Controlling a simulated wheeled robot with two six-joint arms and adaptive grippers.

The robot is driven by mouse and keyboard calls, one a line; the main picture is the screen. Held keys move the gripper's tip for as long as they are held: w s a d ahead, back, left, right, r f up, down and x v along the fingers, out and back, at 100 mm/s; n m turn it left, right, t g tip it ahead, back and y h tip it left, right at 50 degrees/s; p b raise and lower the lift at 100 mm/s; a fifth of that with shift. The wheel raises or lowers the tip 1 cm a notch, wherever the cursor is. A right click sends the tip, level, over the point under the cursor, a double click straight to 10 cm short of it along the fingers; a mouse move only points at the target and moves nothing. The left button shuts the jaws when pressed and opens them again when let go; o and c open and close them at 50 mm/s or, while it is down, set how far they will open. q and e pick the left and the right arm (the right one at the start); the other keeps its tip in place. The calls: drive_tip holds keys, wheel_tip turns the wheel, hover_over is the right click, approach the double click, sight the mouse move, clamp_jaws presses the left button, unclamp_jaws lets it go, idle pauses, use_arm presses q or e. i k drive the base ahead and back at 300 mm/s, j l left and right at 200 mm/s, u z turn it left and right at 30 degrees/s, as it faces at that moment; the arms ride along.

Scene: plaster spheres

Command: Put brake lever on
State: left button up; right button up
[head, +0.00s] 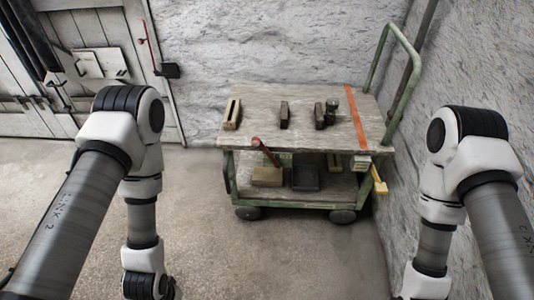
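A wooden-topped cart (300,100) with a green metal frame stands against the back wall, near the right wall. A dark red lever (266,152) with a round knob sits at its front edge, tilted with the knob up and to the left. A yellow handle-like piece (379,181) sticks out low at the cart's right front corner. I cannot tell for sure which of these is the brake lever. My two arms hang down on either side of the cart, well in front of it. Both grippers are below the picture's edge.
Several small blocks (284,115) and a dark green item (332,104) stand on the cart top. A box (268,177) and a dark tray (305,179) lie on its lower shelf. A green push handle (407,75) rises at the right. The floor (270,260) before the cart is clear.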

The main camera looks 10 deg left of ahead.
sight(256, 142)
drive_tip(key=i+j+z, duration=0.45)
drive_tip(key=i+j, duration=0.3)
drive_tip(key=i, duration=0.2)
